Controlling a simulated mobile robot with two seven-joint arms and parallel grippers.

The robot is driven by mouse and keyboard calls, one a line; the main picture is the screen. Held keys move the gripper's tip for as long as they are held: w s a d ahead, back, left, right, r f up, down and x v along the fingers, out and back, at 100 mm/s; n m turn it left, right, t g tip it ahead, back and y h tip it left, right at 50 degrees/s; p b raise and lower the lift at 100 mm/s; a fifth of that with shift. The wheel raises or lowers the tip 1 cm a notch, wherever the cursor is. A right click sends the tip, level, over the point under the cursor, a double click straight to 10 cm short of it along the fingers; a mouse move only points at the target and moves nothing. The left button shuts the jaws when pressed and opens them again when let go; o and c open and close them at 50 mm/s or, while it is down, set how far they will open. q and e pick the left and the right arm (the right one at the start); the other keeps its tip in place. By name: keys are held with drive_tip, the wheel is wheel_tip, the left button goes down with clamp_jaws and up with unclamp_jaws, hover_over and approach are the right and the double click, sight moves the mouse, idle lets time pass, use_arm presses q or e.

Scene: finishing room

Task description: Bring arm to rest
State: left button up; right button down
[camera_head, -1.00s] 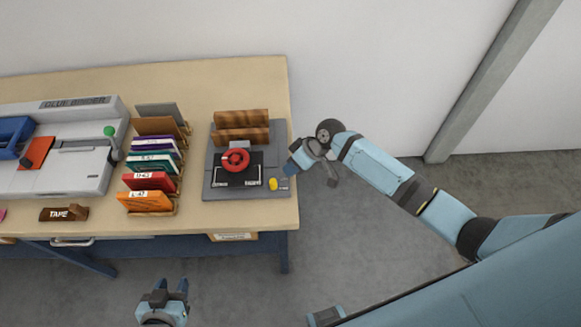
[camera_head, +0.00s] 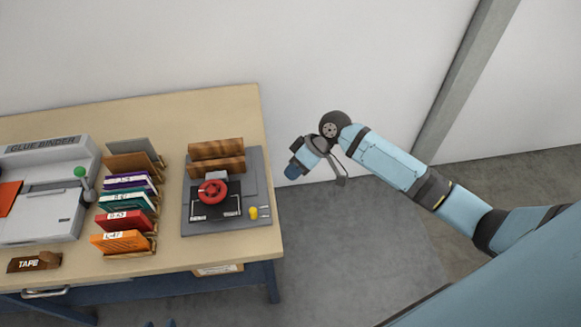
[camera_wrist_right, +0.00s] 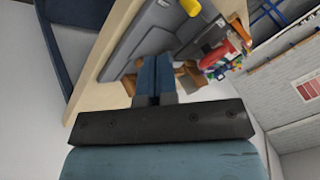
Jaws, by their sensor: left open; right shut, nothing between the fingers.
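My right gripper (camera_head: 292,172) is shut and empty, in the air to the right of the table's right edge. In the right wrist view, its two blue fingers (camera_wrist_right: 155,76) are together, with the grey press base beyond them. Only the fingertips of my left gripper (camera_head: 161,324) show at the bottom edge of the head view, open, in front of the table. The rest of it is out of frame.
The wooden table (camera_head: 225,108) holds a grey press base (camera_head: 258,188) with a red knob (camera_head: 212,192), upright coloured sleeves (camera_head: 120,242), a tape block (camera_head: 34,262) and a glue binder (camera_head: 45,215). The floor (camera_head: 340,270) right of the table is clear.

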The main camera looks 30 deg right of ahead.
drive_tip(key=shift+f, duration=0.1)
drive_tip(key=s+a+f+m+t+h, duration=0.1)
drive_tip(key=s+a+f+m+t, duration=0.3)
drive_tip(key=s+f, duration=0.45)
drive_tip(key=s+t+h, duration=0.3)
drive_tip(key=s+t, duration=0.2)
drive_tip(key=s, duration=0.6)
drive_tip(key=shift+s+d+f+t+p, duration=0.25)
drive_tip(key=shift+d+f+t+p, duration=0.15)
